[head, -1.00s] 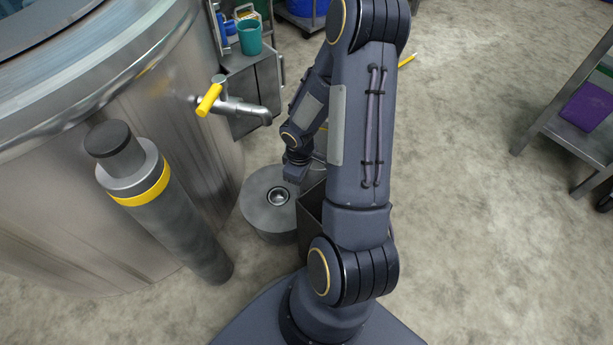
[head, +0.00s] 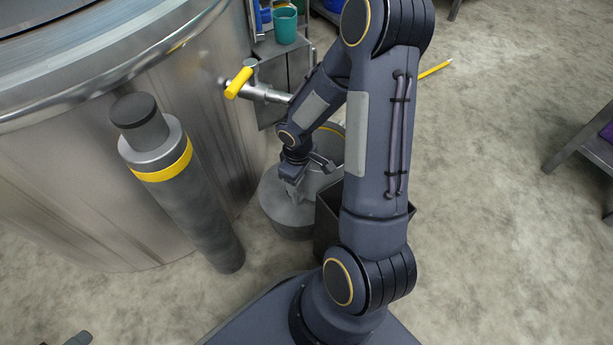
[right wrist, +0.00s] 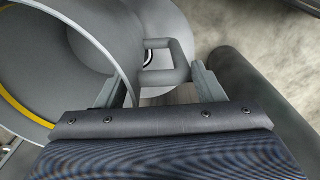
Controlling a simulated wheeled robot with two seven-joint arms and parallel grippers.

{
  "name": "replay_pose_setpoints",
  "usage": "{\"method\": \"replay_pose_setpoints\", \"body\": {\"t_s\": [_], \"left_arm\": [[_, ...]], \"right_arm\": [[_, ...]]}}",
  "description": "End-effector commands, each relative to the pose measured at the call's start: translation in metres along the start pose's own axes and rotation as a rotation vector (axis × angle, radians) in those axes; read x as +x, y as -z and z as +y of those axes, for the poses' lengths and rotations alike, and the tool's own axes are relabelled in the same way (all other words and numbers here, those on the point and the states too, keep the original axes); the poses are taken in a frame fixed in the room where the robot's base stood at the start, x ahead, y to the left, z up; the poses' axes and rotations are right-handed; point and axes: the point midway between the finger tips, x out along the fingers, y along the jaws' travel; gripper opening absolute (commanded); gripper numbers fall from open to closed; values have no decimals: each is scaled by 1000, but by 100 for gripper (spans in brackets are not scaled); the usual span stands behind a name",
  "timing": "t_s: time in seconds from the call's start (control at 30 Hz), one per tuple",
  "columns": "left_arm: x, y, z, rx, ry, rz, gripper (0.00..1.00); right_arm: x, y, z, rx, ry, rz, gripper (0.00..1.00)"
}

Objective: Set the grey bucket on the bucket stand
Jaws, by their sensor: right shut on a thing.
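The grey bucket (head: 331,146), with a yellow band inside its rim, is partly hidden behind my right arm in the head view. It fills the left of the right wrist view (right wrist: 40,75). My right gripper (head: 291,192) is shut on the bucket's squared handle (right wrist: 170,72). The round grey bucket stand (head: 284,226) is below the bucket, near the steel vat. I cannot tell whether the bucket touches it. Small dark grey pieces at the lower left edge of the head view look like my left gripper (head: 77,339), mostly cut off.
A steel vat (head: 90,180) with a yellow-handled tap (head: 240,82) stands left of the bucket. A dark post (head: 190,205) with a yellow band stands close by. A teal cup (head: 285,25) is on a shelf behind. Open floor lies right.

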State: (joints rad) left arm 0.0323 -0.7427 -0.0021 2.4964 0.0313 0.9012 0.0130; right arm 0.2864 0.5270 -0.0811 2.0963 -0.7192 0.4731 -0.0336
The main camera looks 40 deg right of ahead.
Motion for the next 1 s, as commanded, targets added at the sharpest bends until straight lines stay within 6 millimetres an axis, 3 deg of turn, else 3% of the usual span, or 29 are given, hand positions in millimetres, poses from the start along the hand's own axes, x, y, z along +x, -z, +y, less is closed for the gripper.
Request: {"method": "replay_pose_setpoints", "body": {"t_s": [1.0], "left_arm": [[16,-8,-7,0,0,0,36]], "right_arm": [[-1,49,-50,-3,-1,2,0]]}}
